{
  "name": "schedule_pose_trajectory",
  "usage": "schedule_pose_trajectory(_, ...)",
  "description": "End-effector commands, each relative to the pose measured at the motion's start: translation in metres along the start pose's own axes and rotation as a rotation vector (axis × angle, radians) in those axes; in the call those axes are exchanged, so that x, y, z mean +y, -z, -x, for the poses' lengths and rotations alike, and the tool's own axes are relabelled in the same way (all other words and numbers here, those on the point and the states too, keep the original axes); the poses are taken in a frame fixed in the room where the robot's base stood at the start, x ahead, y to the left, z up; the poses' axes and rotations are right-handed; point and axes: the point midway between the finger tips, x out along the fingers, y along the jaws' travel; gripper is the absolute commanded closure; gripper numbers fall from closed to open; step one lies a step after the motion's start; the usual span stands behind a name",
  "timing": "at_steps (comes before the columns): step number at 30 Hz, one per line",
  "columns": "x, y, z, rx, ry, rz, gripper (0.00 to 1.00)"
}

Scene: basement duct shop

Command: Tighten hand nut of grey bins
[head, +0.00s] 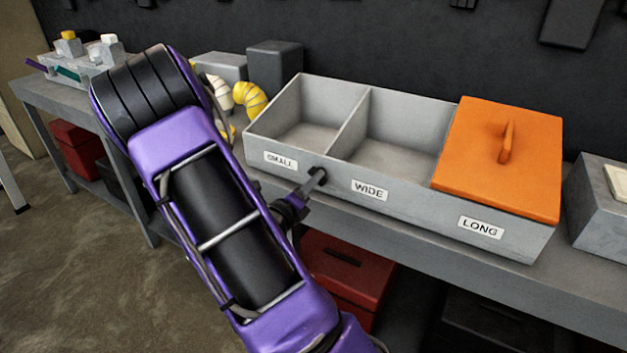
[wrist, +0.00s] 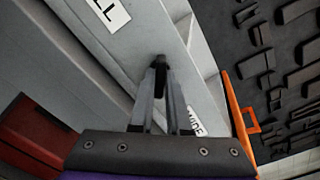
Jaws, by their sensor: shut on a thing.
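The grey bins (head: 400,205) are one long box on the bench, with compartments labelled SMALL, WIDE and LONG. SMALL and WIDE are open and look empty; an orange lid (head: 497,160) with a handle covers LONG. The dark hand nut (head: 321,174) sits on the front wall between the SMALL and WIDE labels. My gripper (head: 312,183) reaches it from the lower left. In the wrist view the fingers converge on the dark nut (wrist: 160,62), shut on it and partly hiding it. I cannot tell how tight the nut is.
The grey bench (head: 440,245) runs along a dark wall. Red boxes (head: 345,275) stand below it. A yellow bent duct piece (head: 250,98) and grey boxes (head: 275,65) lie behind my arm. Another grey box (head: 603,210) stands close to the right of the bins.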

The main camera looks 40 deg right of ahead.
Motion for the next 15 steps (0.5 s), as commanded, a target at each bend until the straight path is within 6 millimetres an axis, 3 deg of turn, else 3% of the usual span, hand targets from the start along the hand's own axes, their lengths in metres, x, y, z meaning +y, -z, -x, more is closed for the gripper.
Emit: schedule_pose_trajectory(15,0.002,0.001,0.0004,0.0,-0.001,-0.489,1.0)
